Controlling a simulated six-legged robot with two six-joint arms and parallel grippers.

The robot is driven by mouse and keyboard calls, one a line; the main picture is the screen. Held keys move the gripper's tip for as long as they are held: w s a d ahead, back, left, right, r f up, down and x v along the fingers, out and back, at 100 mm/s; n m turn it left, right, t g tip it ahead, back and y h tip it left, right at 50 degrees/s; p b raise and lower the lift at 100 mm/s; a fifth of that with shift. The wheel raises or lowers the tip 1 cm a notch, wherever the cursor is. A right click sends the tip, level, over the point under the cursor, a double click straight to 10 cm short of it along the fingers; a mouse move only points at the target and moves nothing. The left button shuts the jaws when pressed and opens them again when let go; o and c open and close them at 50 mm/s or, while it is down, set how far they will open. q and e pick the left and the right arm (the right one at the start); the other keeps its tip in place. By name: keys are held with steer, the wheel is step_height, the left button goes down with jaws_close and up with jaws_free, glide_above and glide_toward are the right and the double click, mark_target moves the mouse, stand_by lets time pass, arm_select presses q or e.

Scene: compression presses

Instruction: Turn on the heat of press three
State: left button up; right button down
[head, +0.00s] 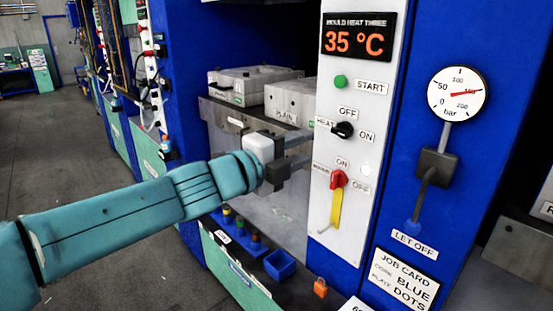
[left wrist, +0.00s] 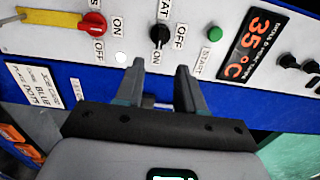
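The black heat knob (head: 343,130) is on the white panel under the display "MOULD HEAT THREE" (head: 358,37), which reads 35 °C in orange. Labels HEAT, OFF and ON surround the knob. Its grip lies roughly along the HEAT–ON line; I cannot tell which end is the pointer. The knob (left wrist: 160,34) also shows in the left wrist view, just beyond my fingertips. My left gripper (head: 306,147) is open and empty, fingers toward the panel, left of and slightly below the knob. Its parted fingers (left wrist: 160,67) appear clear of the knob. My right gripper is not in view.
A green START button (head: 340,81) sits above the knob. A red switch (head: 338,179) with a yellow lever and a pale round spot (head: 365,170) are below. A pressure gauge (head: 458,94) is on the blue frame at right. Grey mould blocks (head: 290,100) stand behind my gripper.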

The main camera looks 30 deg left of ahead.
arm_select(q)
steer(key=v, duration=0.5)
steer(key=shift+s+a, duration=0.1)
steer(key=shift+s, duration=0.3)
steer(key=w+d+f+n+g, duration=0.2)
steer(key=f, duration=0.9)
steer(key=w+d+f+n+g, duration=0.1)
steer(key=w+d+f+g, duration=0.15)
steer(key=f, duration=0.75)
steer(key=w+d+f+n+g, duration=0.1)
steer(key=d+f+n+g, duration=0.15)
steer(key=f, duration=0.85)
steer(key=s+d+f+n+g, duration=0.25)
steer(key=s+f, duration=0.25)
steer(key=f, duration=0.4)
steer(key=s+d+f+n+g, duration=0.2)
steer(key=s+f+n, duration=0.25)
steer(key=f, duration=0.45)
steer(key=s+f+n+g+y, duration=0.1)
steer(key=s+f+n+g, duration=0.1)
steer(key=s+f+n, duration=0.3)
steer(key=s+f+n+g+y, duration=0.1)
steer(key=s+f+n+g, duration=0.2)
steer(key=s, duration=0.8)
steer(key=f+n, duration=0.2)
steer(key=n, duration=0.1)
steer(key=shift+s+d+n, duration=0.2)
steer(key=shift+d+n, duration=0.1)
steer(key=shift+n, duration=0.05)
